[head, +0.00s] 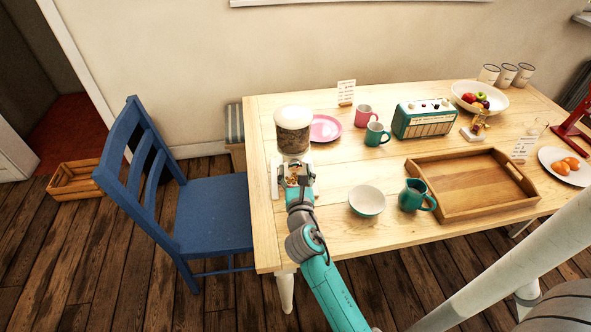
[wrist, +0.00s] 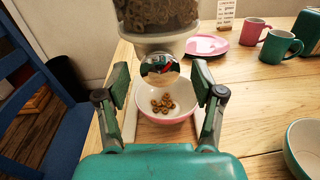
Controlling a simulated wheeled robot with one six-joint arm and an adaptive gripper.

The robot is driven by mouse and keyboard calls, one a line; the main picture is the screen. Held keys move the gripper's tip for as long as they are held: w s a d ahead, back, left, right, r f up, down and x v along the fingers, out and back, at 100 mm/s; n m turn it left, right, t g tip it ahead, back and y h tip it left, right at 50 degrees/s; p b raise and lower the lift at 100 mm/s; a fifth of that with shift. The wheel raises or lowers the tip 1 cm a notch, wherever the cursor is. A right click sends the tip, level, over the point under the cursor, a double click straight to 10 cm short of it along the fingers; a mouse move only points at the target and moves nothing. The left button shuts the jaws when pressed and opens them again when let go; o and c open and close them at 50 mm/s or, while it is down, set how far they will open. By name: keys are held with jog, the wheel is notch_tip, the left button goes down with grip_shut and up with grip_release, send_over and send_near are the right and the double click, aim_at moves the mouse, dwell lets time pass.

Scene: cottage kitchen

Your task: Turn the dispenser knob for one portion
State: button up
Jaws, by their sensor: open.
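The dispenser (head: 293,128) stands at the left end of the table, with a clear hopper of ring cereal and a pale lid. In the wrist view its hopper (wrist: 158,18) is at the top, with the round shiny knob (wrist: 158,69) below it. A bowl (wrist: 180,108) with several cereal rings (wrist: 162,103) sits under the knob. My gripper (wrist: 160,85) is open in front of the dispenser, its two fingers on either side of the knob with gaps showing. In the head view my gripper (head: 297,178) hides the knob and most of the bowl.
A pink plate (head: 325,128), pink mug (head: 362,116) and another teal mug (head: 377,134) are behind. A blue chair (head: 205,210) stands left of the table.

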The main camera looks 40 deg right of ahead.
jog(key=shift+w+d, duration=0.25)
jog(key=shift+w, duration=0.1)
jog(key=shift+c, duration=0.3)
jog(key=c, duration=1.1)
jog(key=shift+m, duration=1.6)
jog(key=o, duration=1.2)
jog(key=shift+c, duration=0.2)
jog(key=shift+s, duration=0.1)
